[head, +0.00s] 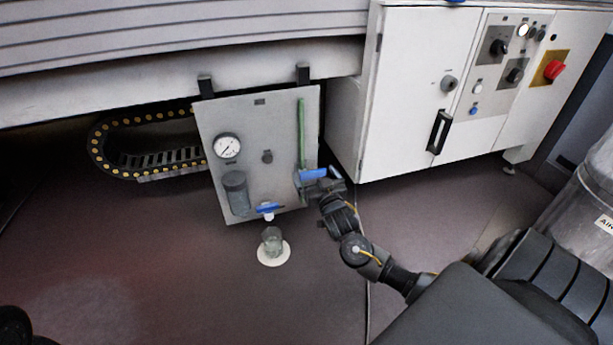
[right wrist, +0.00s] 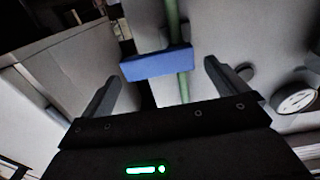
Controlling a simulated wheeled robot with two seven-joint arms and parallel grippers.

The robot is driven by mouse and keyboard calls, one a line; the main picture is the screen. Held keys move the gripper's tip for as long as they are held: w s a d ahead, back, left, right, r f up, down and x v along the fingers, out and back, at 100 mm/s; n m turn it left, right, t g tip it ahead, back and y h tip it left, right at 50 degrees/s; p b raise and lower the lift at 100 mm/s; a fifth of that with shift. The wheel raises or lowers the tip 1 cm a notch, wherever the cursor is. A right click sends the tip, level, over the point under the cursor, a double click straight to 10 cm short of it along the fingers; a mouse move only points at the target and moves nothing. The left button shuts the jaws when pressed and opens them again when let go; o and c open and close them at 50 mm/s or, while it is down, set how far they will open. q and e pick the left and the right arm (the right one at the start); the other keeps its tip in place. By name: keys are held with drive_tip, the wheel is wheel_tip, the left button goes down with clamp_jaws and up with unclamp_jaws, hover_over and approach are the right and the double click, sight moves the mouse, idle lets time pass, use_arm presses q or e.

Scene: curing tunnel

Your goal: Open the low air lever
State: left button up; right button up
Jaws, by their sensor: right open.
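A grey air panel (head: 247,130) hangs low beneath the machine. A blue lever (head: 314,173) sits at its lower right, at the foot of a vertical green pipe (head: 301,130). The lever lies roughly crosswise to the pipe. My right gripper (head: 322,186) is at this lever, partly overlapping it in the head view. In the right wrist view the lever (right wrist: 157,65) appears between the two open fingers (right wrist: 161,72), with a gap on each side. I cannot tell how far ahead of the fingertips it lies.
A second blue lever (head: 268,208) is at the panel's bottom edge, above a clear cup (head: 272,241) on the floor. The panel also carries a gauge (head: 227,146) and a grey filter bowl (head: 236,188). A white cabinet (head: 415,80) stands right. A cable chain (head: 125,155) lies left.

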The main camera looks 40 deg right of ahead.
drive_tip(key=shift+w+d, duration=0.15)
drive_tip(key=shift+w, duration=0.25)
